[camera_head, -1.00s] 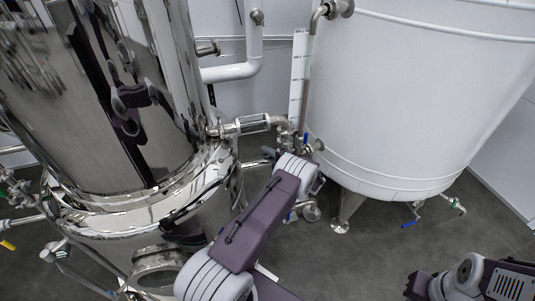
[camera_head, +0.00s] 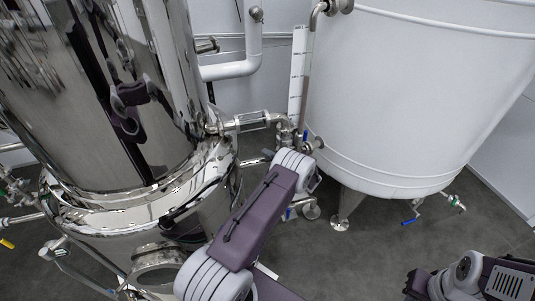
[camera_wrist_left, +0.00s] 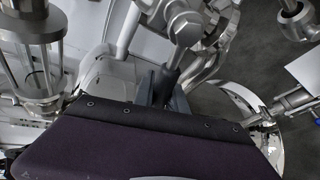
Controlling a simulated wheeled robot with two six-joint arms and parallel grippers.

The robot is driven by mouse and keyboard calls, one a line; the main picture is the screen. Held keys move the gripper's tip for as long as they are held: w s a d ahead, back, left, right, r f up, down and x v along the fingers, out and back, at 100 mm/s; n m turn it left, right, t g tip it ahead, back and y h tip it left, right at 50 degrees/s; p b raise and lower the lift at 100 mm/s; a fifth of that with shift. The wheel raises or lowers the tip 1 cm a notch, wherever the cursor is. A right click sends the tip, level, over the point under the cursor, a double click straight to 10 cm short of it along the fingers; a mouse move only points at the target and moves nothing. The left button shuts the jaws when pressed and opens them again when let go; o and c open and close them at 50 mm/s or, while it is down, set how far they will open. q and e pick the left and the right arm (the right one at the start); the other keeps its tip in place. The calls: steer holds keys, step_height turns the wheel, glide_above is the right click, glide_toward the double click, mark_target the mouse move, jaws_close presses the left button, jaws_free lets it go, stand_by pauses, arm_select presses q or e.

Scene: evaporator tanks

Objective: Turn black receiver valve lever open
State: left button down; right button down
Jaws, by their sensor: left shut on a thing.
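The black receiver valve lever (camera_wrist_left: 176,66) shows in the left wrist view as a short dark handle below a silver hex-headed valve stem (camera_wrist_left: 187,28). My left gripper (camera_wrist_left: 164,88) is shut on this lever, with its dark fingers around the handle's lower part. The edge of my gripper body hides the finger bases. In the head view my left arm reaches up to the pipe fittings (camera_head: 285,135) between the two tanks. The lever itself cannot be made out there. My right gripper is not in view; only part of my right arm shows at the lower right.
A polished steel tank (camera_head: 130,90) stands on the left and a large white tank (camera_head: 410,90) on the right. A glass-sided pipe section (camera_wrist_left: 35,60) is close on the left in the wrist view. A blue-handled valve (camera_head: 410,221) hangs below the white tank. Grey floor (camera_head: 390,265) is clear.

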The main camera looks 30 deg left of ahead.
arm_select(q)
steer(key=shift+w+d+f+n+t+h+b, duration=0.25)
steer(key=shift+f+n+h, duration=0.15)
steer(key=shift+f+n, duration=0.2)
steer(key=shift+w+d+f+n+t+h+b, duration=0.15)
steer(key=shift+w+f+n+t+h, duration=0.1)
steer(key=shift+f+n+h, duration=0.25)
steer(key=shift+f, duration=0.1)
steer(key=c, duration=1.3)
jaws_free()
steer(key=shift+c, duration=0.2)
steer(key=p+v, duration=0.1)
steer(key=v, duration=0.8)
steer(key=shift+p, duration=0.35)
steer(key=shift+d, duration=0.1)
steer(key=shift+c, duration=0.3)
